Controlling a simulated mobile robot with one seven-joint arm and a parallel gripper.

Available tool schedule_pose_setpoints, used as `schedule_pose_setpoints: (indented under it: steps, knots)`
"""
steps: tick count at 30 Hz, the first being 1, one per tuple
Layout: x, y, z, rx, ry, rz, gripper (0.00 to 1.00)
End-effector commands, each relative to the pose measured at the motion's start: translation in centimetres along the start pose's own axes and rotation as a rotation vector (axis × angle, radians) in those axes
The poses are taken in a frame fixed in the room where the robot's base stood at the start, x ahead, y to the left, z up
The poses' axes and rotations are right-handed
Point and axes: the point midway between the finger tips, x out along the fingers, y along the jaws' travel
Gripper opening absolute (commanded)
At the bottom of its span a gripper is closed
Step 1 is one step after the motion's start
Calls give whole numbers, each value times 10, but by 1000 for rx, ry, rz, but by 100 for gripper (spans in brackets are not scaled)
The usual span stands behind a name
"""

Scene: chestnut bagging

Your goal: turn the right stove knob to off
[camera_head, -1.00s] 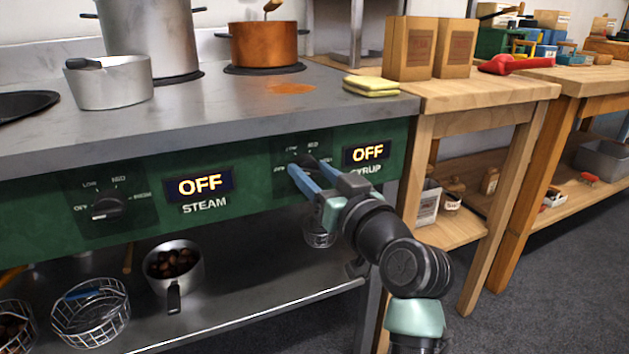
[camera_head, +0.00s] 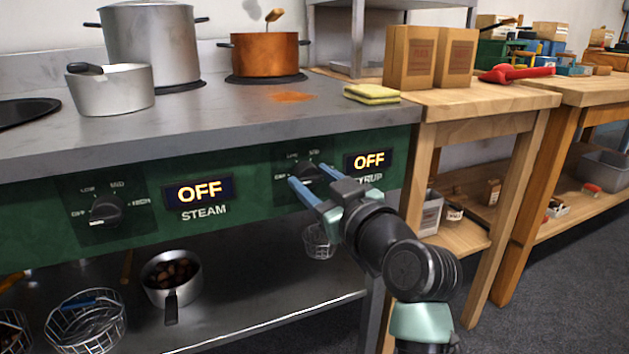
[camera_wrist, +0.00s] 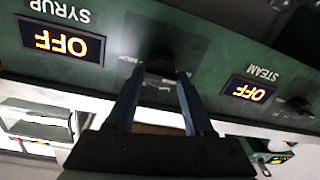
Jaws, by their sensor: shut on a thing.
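The right stove knob (camera_head: 309,173) is a dark round knob on the green front panel, below the copper pot. Its SYRUP display (camera_head: 369,161) reads OFF. My gripper (camera_head: 308,176) is at this knob, with its blue fingers reaching to the panel. In the wrist view, which is upside down, the knob (camera_wrist: 160,66) shows between the fingertips (camera_wrist: 158,76), and the gripper is shut on it. The fingers partly hide the knob and its markings, so its exact pointer direction cannot be read.
The left knob (camera_head: 105,210) and the STEAM display (camera_head: 200,190), also OFF, are to the left. A small wire basket (camera_head: 318,241) hangs or stands below my gripper. A yellow sponge (camera_head: 372,93) lies at the counter's edge. A wooden table (camera_head: 480,100) stands to the right.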

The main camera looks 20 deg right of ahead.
Motion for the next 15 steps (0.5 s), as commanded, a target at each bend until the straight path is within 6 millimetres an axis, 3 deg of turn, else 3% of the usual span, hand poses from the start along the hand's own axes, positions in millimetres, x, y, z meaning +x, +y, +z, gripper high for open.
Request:
schedule_pose_setpoints:
  steps: [4,5,9,15]
  knots:
    - [-1,3,0,-3,0,8,0]
    - [-1,3,0,-3,0,8,56]
    - [-1,3,0,-2,0,7,80]
    - [0,2,0,-1,1,4,80]
